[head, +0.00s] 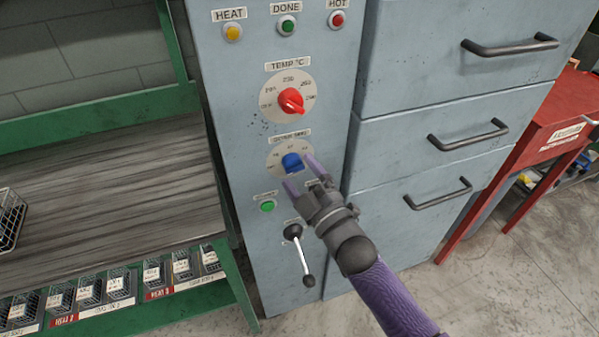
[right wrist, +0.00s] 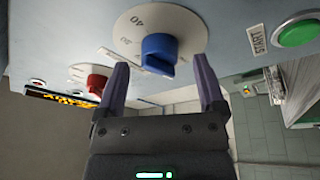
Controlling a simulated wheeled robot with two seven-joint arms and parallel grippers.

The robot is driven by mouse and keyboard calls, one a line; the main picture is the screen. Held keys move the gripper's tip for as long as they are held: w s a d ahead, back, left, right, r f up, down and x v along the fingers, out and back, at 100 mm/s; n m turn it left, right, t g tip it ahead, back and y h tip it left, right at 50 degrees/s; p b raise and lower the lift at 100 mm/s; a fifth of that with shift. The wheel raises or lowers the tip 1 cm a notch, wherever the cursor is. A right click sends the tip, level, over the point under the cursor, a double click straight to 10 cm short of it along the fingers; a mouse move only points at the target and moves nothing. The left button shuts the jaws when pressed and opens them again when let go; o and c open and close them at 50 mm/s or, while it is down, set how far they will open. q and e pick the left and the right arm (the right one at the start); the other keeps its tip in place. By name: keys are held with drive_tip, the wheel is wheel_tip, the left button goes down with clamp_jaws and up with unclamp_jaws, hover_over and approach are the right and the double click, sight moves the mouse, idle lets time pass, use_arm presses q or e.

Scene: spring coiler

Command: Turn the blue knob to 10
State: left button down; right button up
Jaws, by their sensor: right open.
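The blue knob (head: 291,162) sits on a pale round dial on the grey cabinet front, below the red knob. In the right wrist view the blue knob (right wrist: 160,54) stands out from its dial (right wrist: 190,22), where the number 40 shows; other marks are too small or hidden to read surely. My right gripper (head: 302,172) is open, its two purple fingers on either side of the blue knob in the head view. In the right wrist view the gripper (right wrist: 162,75) has its fingertips just short of the knob, with gaps on both sides. My left gripper is not in view.
A red knob (head: 291,101) on the temperature dial sits above. A green button (head: 267,206) and a black-balled lever (head: 299,250) are below. Drawers with dark handles (head: 468,137) stand to the right. A green-framed bench (head: 110,180) with wire baskets is at left.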

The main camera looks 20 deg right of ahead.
drive_tip(key=shift+w+a+r, duration=0.15)
drive_tip(key=shift+w, duration=0.5)
clamp_jaws()
drive_tip(key=shift+m, duration=0.3)
drive_tip(key=m+h, duration=0.1)
drive_tip(key=m, duration=0.2)
drive_tip(key=m+t+h, duration=0.1)
drive_tip(key=m, duration=0.1)
drive_tip(key=shift+a+m, duration=0.15)
drive_tip(key=shift+m, duration=0.25)
drive_tip(key=m+h, duration=0.1)
drive_tip(key=m, duration=0.2)
drive_tip(key=m+h+p, duration=0.1)
drive_tip(key=m, duration=0.2)
drive_tip(key=shift+h, duration=0.3)
drive_tip(key=shift+m, duration=0.4)
